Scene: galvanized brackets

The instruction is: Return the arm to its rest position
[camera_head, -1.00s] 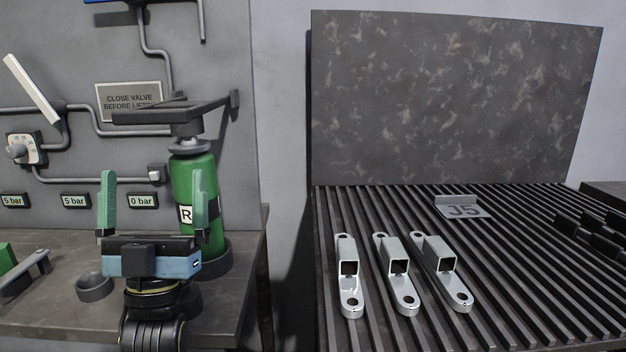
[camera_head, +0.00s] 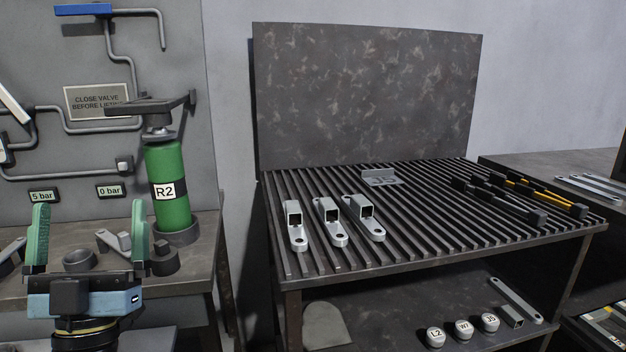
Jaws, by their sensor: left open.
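My left gripper (camera_head: 88,240) is at the lower left, its two green fingers spread wide apart with nothing between them. It is in front of the left workbench, left of the green cylinder marked R2 (camera_head: 168,202). The cylinder stands upright in a dark ring on that bench, under a dark bracket on the wall. My right gripper does not show. Three galvanized brackets (camera_head: 295,228), (camera_head: 330,224), (camera_head: 366,219) lie side by side on the slatted table (camera_head: 440,225), well to the right of the gripper.
A small plate (camera_head: 380,178) lies farther back on the slats. Black and yellow bars (camera_head: 535,192) lie at the table's right end. The lower shelf (camera_head: 390,305) holds several small white labelled pieces and another bracket. An empty dark ring (camera_head: 80,260) sits on the left bench.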

